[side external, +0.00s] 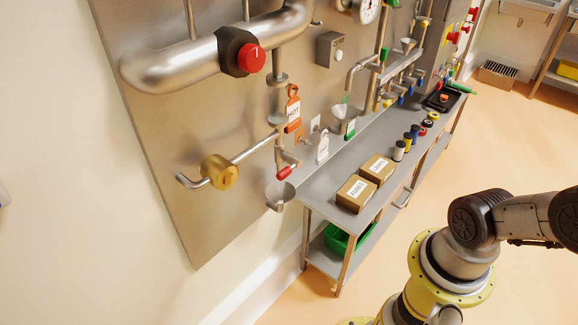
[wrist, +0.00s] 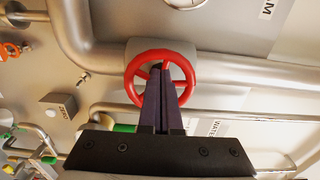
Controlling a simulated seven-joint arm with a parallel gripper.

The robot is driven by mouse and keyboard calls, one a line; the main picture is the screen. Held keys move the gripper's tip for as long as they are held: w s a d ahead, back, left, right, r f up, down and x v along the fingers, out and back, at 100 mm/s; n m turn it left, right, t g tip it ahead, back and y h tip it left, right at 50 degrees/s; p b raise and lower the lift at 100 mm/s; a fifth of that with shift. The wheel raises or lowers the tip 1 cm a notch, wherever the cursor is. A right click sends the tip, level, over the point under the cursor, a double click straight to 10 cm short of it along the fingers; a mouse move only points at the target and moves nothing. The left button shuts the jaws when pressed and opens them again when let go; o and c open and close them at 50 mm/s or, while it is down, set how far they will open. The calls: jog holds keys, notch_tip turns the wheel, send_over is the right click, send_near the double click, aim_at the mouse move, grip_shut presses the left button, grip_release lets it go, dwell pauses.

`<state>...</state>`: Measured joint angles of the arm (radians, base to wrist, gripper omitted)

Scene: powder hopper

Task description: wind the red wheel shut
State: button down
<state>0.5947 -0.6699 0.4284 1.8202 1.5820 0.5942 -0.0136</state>
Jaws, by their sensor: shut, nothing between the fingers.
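The red wheel (wrist: 160,54) is a spoked ring on a grey pipe fitting, near the middle of the wrist view. My gripper (wrist: 161,70) points at it with its two dark fingers side by side, shut and empty. The fingertips overlap the wheel's centre and hide part of its hub, spokes and lower rim. I cannot tell whether they touch it or how far it is turned. I cannot make out the wheel for sure in the side external view, and my gripper is outside that picture.
A thick pipe (wrist: 255,72) runs right from the wheel. A grey labelled box (wrist: 58,106) is at lower left.

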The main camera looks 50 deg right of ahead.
jog(key=shift+d, duration=0.25)
jog(key=shift+r, duration=0.35)
dwell(0.6)
jog(key=shift+a, duration=0.1)
jog(key=s, duration=0.6)
jog(key=shift+a, duration=0.35)
